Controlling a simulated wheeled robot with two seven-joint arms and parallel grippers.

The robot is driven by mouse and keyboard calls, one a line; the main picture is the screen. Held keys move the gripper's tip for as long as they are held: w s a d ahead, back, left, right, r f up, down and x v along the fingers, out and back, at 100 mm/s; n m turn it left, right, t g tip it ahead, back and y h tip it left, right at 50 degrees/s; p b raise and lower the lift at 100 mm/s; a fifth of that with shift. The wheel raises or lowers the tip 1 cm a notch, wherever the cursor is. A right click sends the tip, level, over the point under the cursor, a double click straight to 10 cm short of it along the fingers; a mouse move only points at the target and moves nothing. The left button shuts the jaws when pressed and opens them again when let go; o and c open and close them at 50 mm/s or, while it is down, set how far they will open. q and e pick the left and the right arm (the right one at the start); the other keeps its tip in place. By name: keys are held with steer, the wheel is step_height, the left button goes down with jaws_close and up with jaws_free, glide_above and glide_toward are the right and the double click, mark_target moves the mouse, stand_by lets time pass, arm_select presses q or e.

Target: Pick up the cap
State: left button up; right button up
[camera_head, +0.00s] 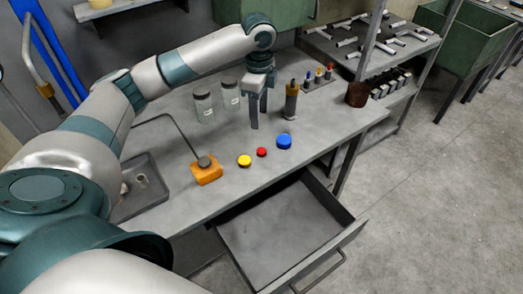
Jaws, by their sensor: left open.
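Three round caps lie in a row on the grey workbench: a yellow one (244,160), a small red one (262,152) and a larger blue one (284,142). I cannot tell which of them the task means. My left gripper (259,117) points down with its fingers apart and nothing seen between them. It is behind the caps in the picture, between two glass jars and a brown bottle. My right gripper is not in view.
Glass jars (204,107) stand left of the gripper, the brown bottle (291,100) right of it. An orange block (206,172) with a bent rod is left of the caps. An open drawer (285,232) juts out below the bench (322,128). A brown cup (357,94) stands at right.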

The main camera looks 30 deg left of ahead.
arm_select(q)
step_height(320, 180, down, 3)
steer(key=p, duration=0.2)
glide_above(261, 150)
steer(key=shift+s+a+f, duration=0.1)
steer(key=shift+f, duration=1.55)
steer(key=shift+a+f, duration=0.1)
steer(key=shift+f, duration=1.5)
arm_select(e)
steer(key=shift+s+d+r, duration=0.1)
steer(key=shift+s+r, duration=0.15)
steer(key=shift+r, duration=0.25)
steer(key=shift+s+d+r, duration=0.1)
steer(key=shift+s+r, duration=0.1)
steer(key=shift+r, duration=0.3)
arm_select(q)
steer(key=shift+d+f+p, duration=0.1)
steer(key=shift+f+p, duration=0.2)
steer(key=shift+f, duration=0.15)
step_height(261, 150, down, 3)
steer(key=shift+d+f+p, duration=0.1)
steer(key=shift+p, duration=0.55)
steer(key=shift+f, duration=0.55)
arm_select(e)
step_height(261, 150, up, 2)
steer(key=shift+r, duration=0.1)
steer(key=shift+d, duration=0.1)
arm_select(q)
steer(key=c, duration=1.1)
